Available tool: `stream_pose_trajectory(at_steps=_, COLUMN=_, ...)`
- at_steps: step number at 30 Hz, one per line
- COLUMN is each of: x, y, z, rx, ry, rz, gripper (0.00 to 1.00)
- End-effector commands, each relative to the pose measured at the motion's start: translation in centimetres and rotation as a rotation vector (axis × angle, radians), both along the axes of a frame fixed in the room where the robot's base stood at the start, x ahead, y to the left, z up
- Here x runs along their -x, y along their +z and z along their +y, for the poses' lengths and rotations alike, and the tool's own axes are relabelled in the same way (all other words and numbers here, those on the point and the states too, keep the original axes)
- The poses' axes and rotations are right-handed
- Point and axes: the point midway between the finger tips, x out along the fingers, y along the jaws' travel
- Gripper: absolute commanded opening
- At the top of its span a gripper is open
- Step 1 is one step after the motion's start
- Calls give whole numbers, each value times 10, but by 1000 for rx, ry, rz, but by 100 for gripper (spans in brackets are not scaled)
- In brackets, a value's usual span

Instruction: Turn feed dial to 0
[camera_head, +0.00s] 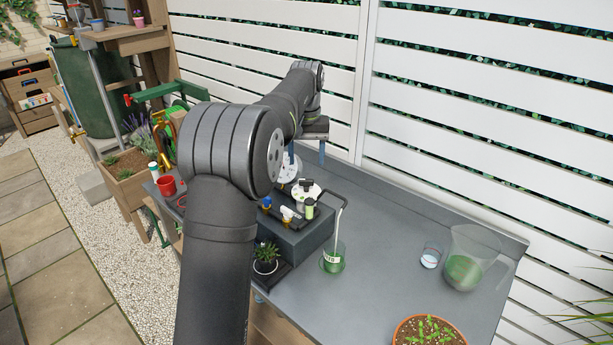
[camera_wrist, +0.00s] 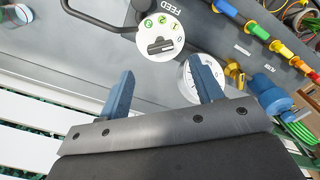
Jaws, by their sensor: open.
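The feed dial (camera_wrist: 152,54) is a white disc with green number spots and a black bar knob, beside the word FEED in the wrist view. The bar lies nearly level in the picture; I cannot tell which number it points to. In the head view the dial (camera_head: 300,196) sits on the grey unit on the bench. My gripper (camera_wrist: 164,80) is open and empty, its two blue fingers apart, with the dial beyond the tips. In the head view my gripper (camera_head: 307,163) hangs above and behind the dial, apart from it.
A second white round face (camera_wrist: 187,88) is partly hidden by the right finger. Coloured fittings (camera_wrist: 278,46) line a strip on the right. A beaker of green liquid with a bent tube (camera_head: 333,258) stands beside the unit. A small plant (camera_head: 266,258) is in front.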

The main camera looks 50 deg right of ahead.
Motion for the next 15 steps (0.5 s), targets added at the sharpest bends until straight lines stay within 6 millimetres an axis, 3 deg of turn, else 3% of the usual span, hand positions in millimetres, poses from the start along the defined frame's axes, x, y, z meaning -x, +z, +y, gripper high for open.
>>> stream_pose_trajectory(at_steps=6, x=0, y=-43, z=1, rx=-2, ry=0, rz=1, gripper=60)
stream_pose_trajectory(at_steps=15, x=0, y=-68, z=0, rx=-1, ry=1, rz=1, gripper=60)
